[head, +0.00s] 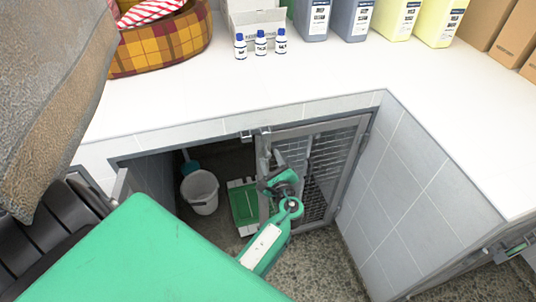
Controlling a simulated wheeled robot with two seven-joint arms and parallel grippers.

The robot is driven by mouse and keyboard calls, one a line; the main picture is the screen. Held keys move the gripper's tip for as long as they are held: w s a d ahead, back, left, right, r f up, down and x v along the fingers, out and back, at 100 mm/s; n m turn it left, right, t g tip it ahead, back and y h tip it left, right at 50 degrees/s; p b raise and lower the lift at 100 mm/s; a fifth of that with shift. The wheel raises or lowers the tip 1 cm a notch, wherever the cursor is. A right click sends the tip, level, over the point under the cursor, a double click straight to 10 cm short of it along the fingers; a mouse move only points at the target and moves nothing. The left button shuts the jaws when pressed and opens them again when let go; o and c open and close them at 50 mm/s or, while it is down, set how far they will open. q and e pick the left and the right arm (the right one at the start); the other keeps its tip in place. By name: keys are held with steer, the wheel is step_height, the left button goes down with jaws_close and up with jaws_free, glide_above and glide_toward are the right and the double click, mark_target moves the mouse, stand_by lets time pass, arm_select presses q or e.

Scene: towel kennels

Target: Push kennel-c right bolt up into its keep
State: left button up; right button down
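A kennel front under the white counter shows in the middle of the head view. Its right-hand mesh door (330,160) has a grey metal frame and stands in the opening. Small metal fittings (247,136) sit at the top, near the door's left edge; I cannot tell bolt from keep at this size. My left gripper (279,180) is at the left part of this door, below the fittings, with its green arm reaching up from below. Its fingers are not clear, so I cannot tell whether they are open or touch the door. My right gripper is not in view.
Inside the kennel are a white bucket (200,191) and a green and white box-like item (244,206). On the counter (240,85) stand small bottles (260,42), large jugs (352,18), cartons (515,40) and a plaid bed (165,45). A tiled wall (410,180) stands right of the door.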

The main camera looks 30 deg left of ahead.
arm_select(q)
steer(key=b+v, duration=0.1)
steer(key=v, duration=0.8)
steer(key=shift+s+d+b, duration=0.15)
steer(key=shift+d+b, duration=0.1)
steer(key=shift+b, duration=0.1)
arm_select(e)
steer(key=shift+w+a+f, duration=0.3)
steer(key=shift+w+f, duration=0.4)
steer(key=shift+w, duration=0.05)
